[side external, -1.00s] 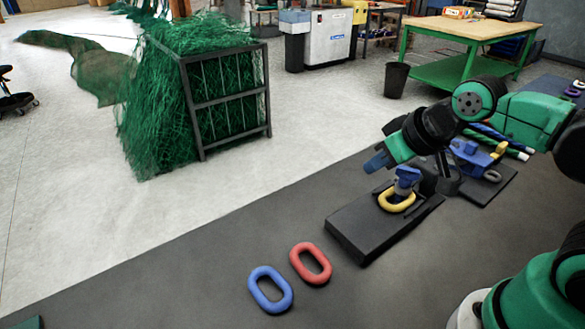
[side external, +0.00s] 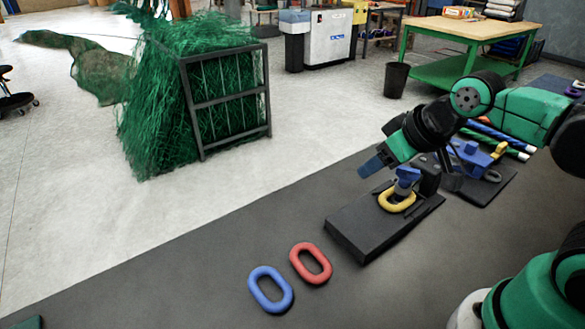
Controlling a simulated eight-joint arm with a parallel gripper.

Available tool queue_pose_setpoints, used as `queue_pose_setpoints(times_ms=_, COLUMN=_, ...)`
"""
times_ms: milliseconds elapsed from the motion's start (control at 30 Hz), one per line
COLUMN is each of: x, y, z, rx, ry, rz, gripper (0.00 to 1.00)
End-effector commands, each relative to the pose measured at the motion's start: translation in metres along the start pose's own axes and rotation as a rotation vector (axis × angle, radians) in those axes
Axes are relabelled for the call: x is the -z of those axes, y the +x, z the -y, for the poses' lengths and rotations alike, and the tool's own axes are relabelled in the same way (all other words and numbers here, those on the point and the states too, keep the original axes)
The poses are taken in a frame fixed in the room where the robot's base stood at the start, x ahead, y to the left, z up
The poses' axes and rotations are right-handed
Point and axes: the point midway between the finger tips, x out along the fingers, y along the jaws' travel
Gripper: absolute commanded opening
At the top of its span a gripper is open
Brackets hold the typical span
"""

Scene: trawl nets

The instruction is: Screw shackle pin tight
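A blue shackle (side external: 406,178) stands at the yellow link (side external: 397,202) on a dark base block (side external: 362,237). My gripper (side external: 440,180) is just right of the shackle, below the black wrist. Its dark fingers are small and partly overlap the shackle and the things behind, so I cannot tell whether it is open or shut, or whether it touches the shackle. The shackle pin and its thread cannot be made out.
A red link (side external: 311,263) and a blue link (side external: 270,290) lie on the dark mat left of the block. Behind my gripper is a second dark block (side external: 497,188) with a blue and yellow fixture (side external: 474,156) and several coloured rods (side external: 500,137).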

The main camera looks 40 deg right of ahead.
Motion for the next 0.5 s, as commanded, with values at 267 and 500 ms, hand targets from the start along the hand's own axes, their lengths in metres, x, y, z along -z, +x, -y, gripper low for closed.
queue_pose_setpoints(times_ms=267, x=0.003, y=0.0, z=-0.034, rx=0.04, ry=-0.666, rz=0.209, gripper=0.87)
queue_pose_setpoints(times_ms=500, x=0.0, y=0.0, z=-0.068, rx=0.279, ry=-1.349, rz=0.358, gripper=0.87)
